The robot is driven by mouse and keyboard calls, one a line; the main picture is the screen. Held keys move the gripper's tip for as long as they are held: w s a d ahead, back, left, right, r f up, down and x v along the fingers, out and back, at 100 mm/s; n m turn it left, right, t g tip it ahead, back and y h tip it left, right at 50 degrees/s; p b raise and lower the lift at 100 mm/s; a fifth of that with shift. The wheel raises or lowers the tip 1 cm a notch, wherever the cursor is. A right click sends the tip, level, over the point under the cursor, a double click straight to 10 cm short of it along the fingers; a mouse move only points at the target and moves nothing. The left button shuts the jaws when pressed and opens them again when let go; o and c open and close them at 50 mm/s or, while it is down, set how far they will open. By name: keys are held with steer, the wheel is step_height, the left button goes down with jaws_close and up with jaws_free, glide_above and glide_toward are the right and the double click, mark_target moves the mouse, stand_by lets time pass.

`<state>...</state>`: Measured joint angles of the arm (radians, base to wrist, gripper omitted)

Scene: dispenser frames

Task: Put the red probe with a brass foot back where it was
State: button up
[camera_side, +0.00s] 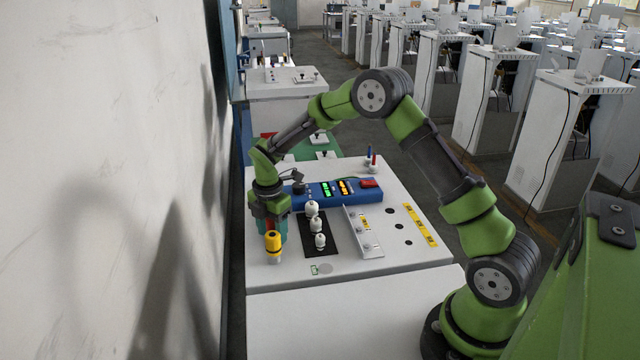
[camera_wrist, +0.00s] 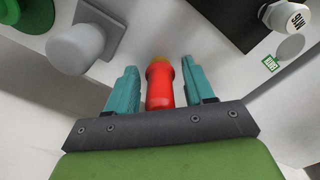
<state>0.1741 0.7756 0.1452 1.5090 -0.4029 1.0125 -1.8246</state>
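In the side view my gripper (camera_side: 271,232) points down over the front left of the white bench top.
A black plate (camera_side: 308,246) with several white knobs (camera_side: 320,241) lies right of my gripper, and a metal bracket (camera_side: 362,228) beyond it. A blue instrument (camera_side: 335,192) stands behind. A thin red upright piece (camera_side: 373,159) is at the back. A grey knob (camera_wrist: 76,47) shows in the wrist view.

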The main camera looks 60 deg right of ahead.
step_height(320, 180, up, 12)
steer(key=shift+f, duration=0.1)
steer(key=s+a+r+m+t, duration=0.2)
steer(key=s+a+r+m, duration=0.1)
steer(key=s+r+m, duration=0.45)
steer(key=s+a+r+m+t, duration=0.2)
steer(key=s+r+m+t, duration=0.1)
steer(key=s+r+m, duration=0.5)
steer(key=s+a+f+m+t+y, duration=0.2)
steer(key=s+m, duration=0.4)
steer(key=s, duration=0.3)
steer(key=shift+s+f, duration=0.4)
steer(key=shift+f, duration=0.45)
steer(key=shift+m, duration=0.25)
